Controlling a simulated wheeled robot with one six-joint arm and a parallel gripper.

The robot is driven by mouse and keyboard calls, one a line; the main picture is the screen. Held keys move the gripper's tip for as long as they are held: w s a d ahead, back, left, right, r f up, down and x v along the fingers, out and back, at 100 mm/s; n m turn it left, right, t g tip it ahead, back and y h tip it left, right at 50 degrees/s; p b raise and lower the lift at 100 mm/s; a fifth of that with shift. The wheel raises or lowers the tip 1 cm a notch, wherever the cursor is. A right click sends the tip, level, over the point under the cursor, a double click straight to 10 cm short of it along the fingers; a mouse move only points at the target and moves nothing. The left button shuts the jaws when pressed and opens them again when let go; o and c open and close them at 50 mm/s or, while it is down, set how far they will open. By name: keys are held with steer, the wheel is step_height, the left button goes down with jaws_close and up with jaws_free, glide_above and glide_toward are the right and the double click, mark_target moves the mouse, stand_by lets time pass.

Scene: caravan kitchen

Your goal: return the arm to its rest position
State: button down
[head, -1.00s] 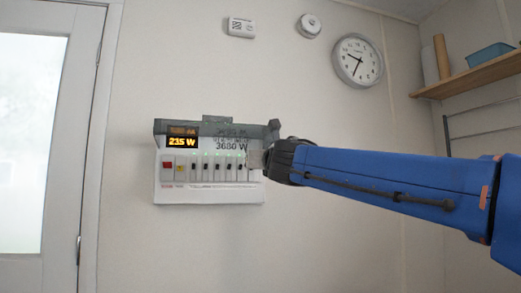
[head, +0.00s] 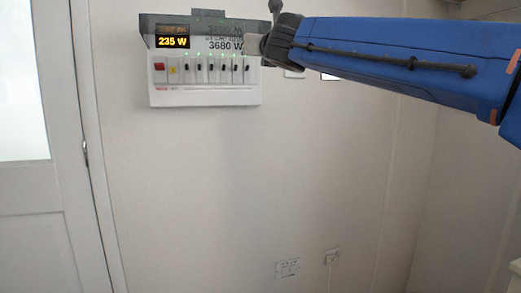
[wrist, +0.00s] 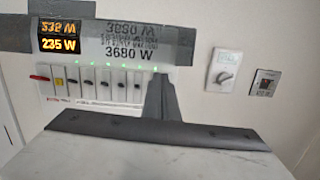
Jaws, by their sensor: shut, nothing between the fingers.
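My gripper (head: 254,44) is at the end of my blue arm, at the upper right of the head view. It is shut and empty, in front of the right end of the white breaker panel (head: 205,97). I cannot tell whether it touches the panel. In the wrist view the dark finger part of my gripper (wrist: 161,85) stands in front of the panel's right end. The panel (wrist: 100,101) shows a row of switches with green lights above them. Its grey cover (wrist: 190,42) is raised, and the display reads 235 W.
Two sockets (head: 288,269) (head: 331,256) sit low on the wall. A door (head: 35,215) stands at the left. The wall below my arm is clear.

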steer(key=s+d+f+m+g+h, duration=0.2)
steer(key=s+d+f+m, duration=0.2)
steer(key=d+f+m, duration=0.35)
steer(key=s+d+f+m+g+h, duration=0.25)
steer(key=d+f+m, duration=0.25)
steer(key=d+f, duration=0.5)
steer(key=s+d+f+m+g+h, duration=0.2)
steer(key=s+d+f+m, duration=0.2)
steer(key=d+f+m, duration=0.45)
steer(key=s+d+f+m+g, duration=0.2)
steer(key=s+f+m+g, duration=0.2)
steer(key=s+f+m, duration=0.4)
steer(key=s+d+f+m+g+y, duration=0.1)
steer(key=s+f+m, duration=0.8)
steer(key=s+f, duration=1.1)
step_height(320, 180, down, 6)
steer(key=d+g, duration=0.1)
steer(key=g, duration=0.1)
steer(key=shift+g, duration=0.35)
steer(key=shift+y, duration=0.25)
